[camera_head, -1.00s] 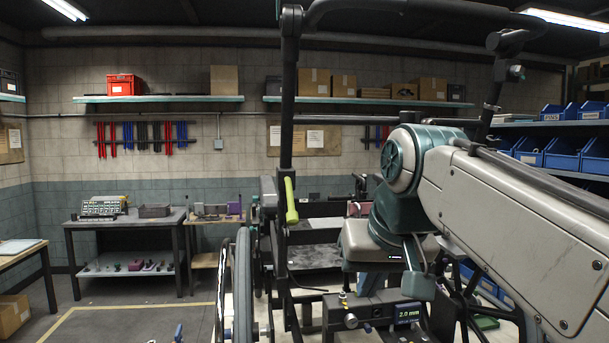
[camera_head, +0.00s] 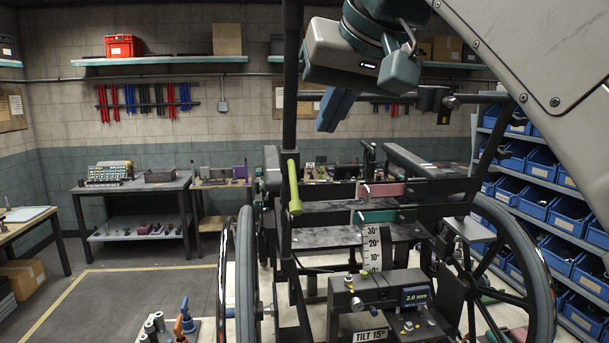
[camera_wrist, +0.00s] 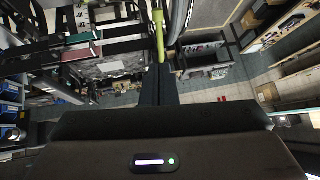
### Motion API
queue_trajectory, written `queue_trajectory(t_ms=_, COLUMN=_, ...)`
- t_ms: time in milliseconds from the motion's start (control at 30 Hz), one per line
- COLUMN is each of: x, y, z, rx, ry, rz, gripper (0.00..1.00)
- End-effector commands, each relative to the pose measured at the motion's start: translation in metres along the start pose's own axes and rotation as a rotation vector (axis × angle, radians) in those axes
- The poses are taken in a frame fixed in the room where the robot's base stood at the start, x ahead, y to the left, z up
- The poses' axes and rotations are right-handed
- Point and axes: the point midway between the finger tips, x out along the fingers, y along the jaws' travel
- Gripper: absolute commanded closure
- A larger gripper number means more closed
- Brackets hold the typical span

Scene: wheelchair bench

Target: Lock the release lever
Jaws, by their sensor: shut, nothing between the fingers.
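A yellow-green lever handle (camera_head: 294,188) hangs upright on the dark left post of the wheelchair. It also shows near the top of the wrist view (camera_wrist: 160,38). I cannot tell from these frames whether it is locked. My gripper (camera_head: 328,125) is above and to the right of the handle in the head view, its blue fingers pointing down. In the wrist view the fingers (camera_wrist: 158,85) are together, with nothing between them. They appear apart from the handle.
The wheelchair has a left wheel (camera_head: 243,270), a right wheel (camera_head: 530,270) and padded armrests. A tilt scale (camera_head: 371,248) and a box with a display (camera_head: 414,296) are at its middle. A workbench (camera_head: 130,188) stands behind left; blue bins (camera_head: 545,165) line the right.

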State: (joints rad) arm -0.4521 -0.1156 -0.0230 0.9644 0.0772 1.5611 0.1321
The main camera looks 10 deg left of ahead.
Motion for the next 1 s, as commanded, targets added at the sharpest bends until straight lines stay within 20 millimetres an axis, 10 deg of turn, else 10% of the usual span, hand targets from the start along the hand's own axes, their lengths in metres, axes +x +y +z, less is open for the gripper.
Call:
queue_trajectory(t_ms=700, x=0.120, y=-0.001, z=0.000, rx=-0.002, ry=-0.004, rz=-0.001, gripper=1.00)
queue_trajectory(t_ms=1000, x=0.140, y=-0.001, z=0.000, rx=-0.002, ry=-0.001, rz=-0.001, gripper=1.00)
